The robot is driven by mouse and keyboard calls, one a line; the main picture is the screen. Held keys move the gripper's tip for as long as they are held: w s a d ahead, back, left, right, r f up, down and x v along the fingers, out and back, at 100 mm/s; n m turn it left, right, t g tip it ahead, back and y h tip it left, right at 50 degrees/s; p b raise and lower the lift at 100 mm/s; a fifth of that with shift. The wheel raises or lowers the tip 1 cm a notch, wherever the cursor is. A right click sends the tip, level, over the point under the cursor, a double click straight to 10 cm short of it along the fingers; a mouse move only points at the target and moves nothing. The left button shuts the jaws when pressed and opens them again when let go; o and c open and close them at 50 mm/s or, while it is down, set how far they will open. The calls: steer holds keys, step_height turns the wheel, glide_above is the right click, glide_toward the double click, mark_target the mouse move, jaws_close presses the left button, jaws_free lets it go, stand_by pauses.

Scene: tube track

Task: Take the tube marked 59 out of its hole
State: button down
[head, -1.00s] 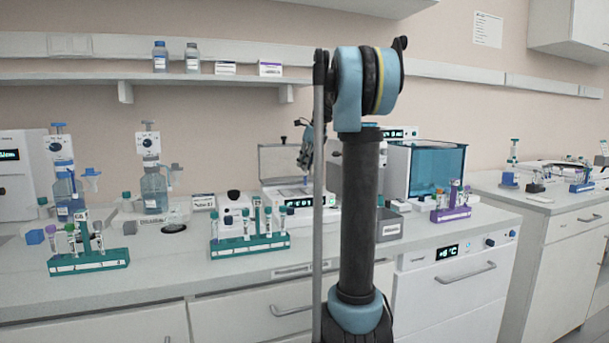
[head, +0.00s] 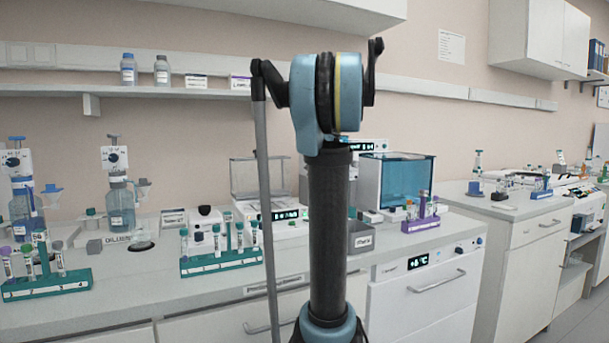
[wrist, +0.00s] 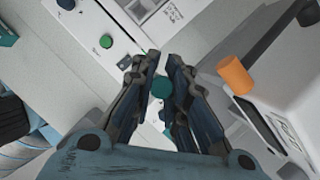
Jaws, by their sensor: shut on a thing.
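In the wrist view my gripper (wrist: 162,72) is shut on a tube with a round teal cap (wrist: 162,88). Only the cap shows between the fingers; the tube's body and any number on it are hidden, so I cannot read whether it is marked 59. In the head view my arm's column and links stand in front, and neither my gripper nor the held tube can be made out. A device with an open lid (head: 258,180) stands on the bench left of my column. Whether the tube is still in a hole, I cannot tell.
Teal racks with tubes stand at the far left (head: 48,288) and centre left (head: 222,264) of the bench. A purple rack (head: 420,226) stands at right. An orange cylinder (wrist: 235,75) is close to my right finger. A grey bin (head: 360,238) is beside my column.

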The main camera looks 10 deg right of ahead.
steer(key=shift+s+d, duration=0.35)
step_height(320, 180, up, 9)
steer(key=shift+r, duration=0.1)
stand_by(0.6)
